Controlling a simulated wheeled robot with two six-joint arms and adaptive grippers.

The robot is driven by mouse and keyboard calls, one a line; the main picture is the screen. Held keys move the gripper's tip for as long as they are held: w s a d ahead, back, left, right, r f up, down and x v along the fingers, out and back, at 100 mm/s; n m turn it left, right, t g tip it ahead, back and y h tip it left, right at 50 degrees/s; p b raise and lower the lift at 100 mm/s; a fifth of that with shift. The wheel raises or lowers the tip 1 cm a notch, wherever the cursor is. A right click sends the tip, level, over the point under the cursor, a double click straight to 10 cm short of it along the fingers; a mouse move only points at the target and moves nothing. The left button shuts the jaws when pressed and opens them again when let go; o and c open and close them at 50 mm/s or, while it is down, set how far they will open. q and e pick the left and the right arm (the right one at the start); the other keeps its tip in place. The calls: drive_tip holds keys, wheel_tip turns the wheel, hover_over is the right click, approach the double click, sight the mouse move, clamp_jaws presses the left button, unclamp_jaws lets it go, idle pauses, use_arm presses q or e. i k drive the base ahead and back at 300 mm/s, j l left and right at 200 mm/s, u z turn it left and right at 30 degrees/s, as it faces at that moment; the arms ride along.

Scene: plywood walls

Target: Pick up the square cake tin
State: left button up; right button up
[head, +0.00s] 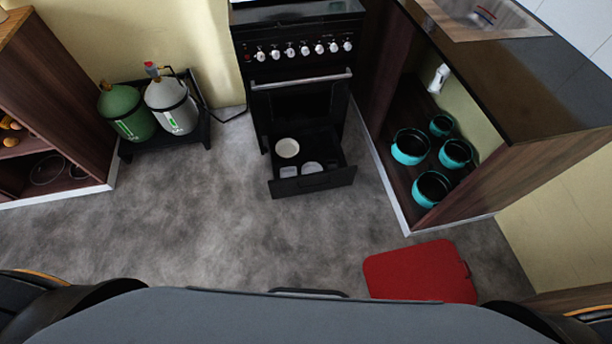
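An open drawer (314,184) sticks out at the bottom of the black stove. In it lie a round pale tin (287,148) at the back left and two smaller light tins near the front. The front left one (288,171) looks somewhat squarish and the front right one (311,168) looks rounded. They are too small to tell surely which is the square cake tin. Neither of my grippers shows; only dark parts of my body are at the bottom corners.
The black stove (300,52) stands at the back. Two gas cylinders (172,105) stand on a dark stand at left. A counter with teal pots (410,147) on its lower shelf is at right. Grey floor (200,220) between is clear.

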sight(287, 171)
drive_tip(key=u, duration=0.2)
drive_tip(key=i+l+u, duration=0.2)
drive_tip(key=u, duration=0.25)
drive_tip(key=i+l+u, duration=0.25)
drive_tip(key=u, duration=0.2)
drive_tip(key=i+l+u, duration=0.15)
drive_tip(key=l+u, duration=0.3)
drive_tip(key=j, duration=0.1)
